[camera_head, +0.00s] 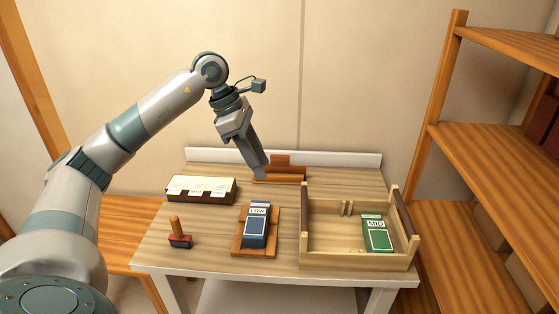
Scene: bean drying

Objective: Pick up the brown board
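At the back of the table lies a small brown wooden piece (287,176) with a raised block at its rear. A flat brown board (266,251) lies at the front middle, under a dark blue packet (256,228) marked LOW. I cannot tell which of the two is the brown board meant. My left gripper (263,173) reaches down from the left, its tips at the left part of the rear brown piece. Contact is unclear, and the gap between the fingers does not show. My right gripper is out of view.
A light wooden crate (352,262) with dark handles stands at the right, holding a green MID packet (377,233). A card box (201,197) and a red-based stamp (180,239) are at the left. Wooden shelves (478,140) stand farther right.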

